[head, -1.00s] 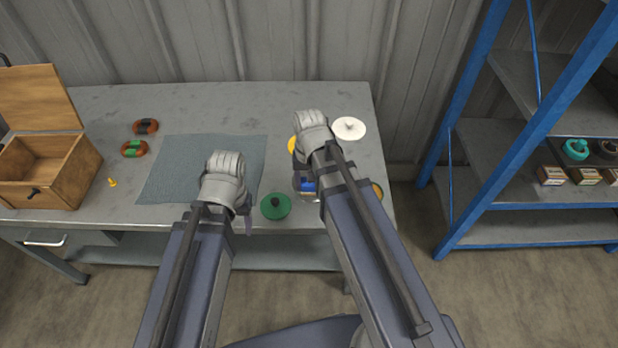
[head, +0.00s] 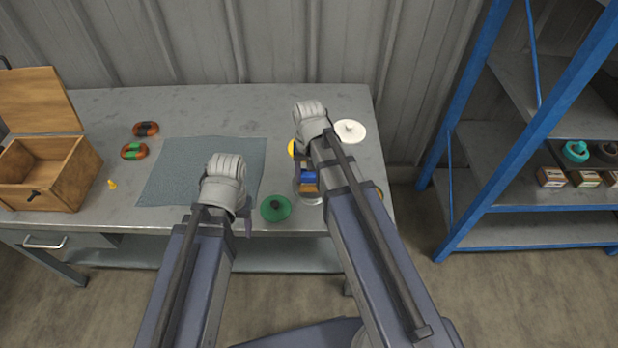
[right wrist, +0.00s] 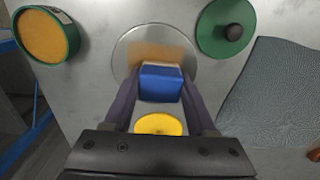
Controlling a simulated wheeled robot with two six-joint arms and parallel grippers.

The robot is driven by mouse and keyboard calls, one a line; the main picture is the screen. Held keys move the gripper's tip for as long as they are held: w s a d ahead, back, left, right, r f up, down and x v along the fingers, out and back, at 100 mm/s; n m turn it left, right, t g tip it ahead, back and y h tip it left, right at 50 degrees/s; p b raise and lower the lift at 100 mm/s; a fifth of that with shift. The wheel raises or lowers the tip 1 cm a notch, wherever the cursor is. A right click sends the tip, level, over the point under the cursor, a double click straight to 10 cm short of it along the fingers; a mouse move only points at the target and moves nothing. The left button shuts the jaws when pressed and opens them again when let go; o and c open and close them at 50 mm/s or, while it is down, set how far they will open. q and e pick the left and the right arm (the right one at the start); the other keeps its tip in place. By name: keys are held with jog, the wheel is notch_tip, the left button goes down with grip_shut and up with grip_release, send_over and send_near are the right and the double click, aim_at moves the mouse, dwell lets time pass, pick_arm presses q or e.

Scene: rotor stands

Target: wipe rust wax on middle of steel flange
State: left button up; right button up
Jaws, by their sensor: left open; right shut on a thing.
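The steel flange (head: 310,199) is a shiny round disc near the table's front edge; it also shows in the right wrist view (right wrist: 125,52). A rust-brown patch (right wrist: 160,50) shows across its middle, beside the block. My right gripper (right wrist: 160,90) is shut on a blue block (right wrist: 160,84) with a pale lower edge, at the flange's rim side. I cannot tell whether the block touches the flange. In the head view the block (head: 308,172) is partly hidden by my arm. My left gripper (head: 243,222) is open near the table's front edge, its fingers partly hidden.
A green lid with a dark knob (head: 275,208) lies left of the flange. A green-rimmed tin of orange wax (right wrist: 45,36), a yellow disc (right wrist: 158,125) and a white disc (head: 350,131) are nearby. A grey mat (head: 180,172) and an open wooden box (head: 50,178) stand left.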

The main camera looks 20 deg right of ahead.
aim_at(314, 193)
jog(key=shift+w, duration=0.1)
jog(key=shift+w+d, duration=0.25)
jog(key=shift+w, duration=0.6)
jog(key=shift+w+d, duration=0.25)
jog(key=shift+w, duration=0.55)
jog(key=shift+s+d, duration=0.15)
jog(key=shift+d, duration=0.6)
jog(key=shift+s+a+f, duration=0.1)
jog(key=shift+s+a, duration=0.1)
jog(key=shift+s, duration=0.5)
jog(key=shift+s+a+r, duration=0.1)
jog(key=shift+s+a, duration=0.1)
jog(key=shift+s, duration=0.45)
jog(key=shift+s+a+f, duration=0.1)
jog(key=shift+s+a, duration=0.1)
jog(key=shift+s, duration=0.5)
jog(key=shift+s, duration=0.1)
jog(key=shift+c, duration=0.7)
jog(key=shift+s+a, duration=0.25)
jog(key=shift+s, duration=0.55)
jog(key=shift+s+a, duration=0.25)
jog(key=shift+s, duration=0.55)
jog(key=shift+w, duration=0.1)
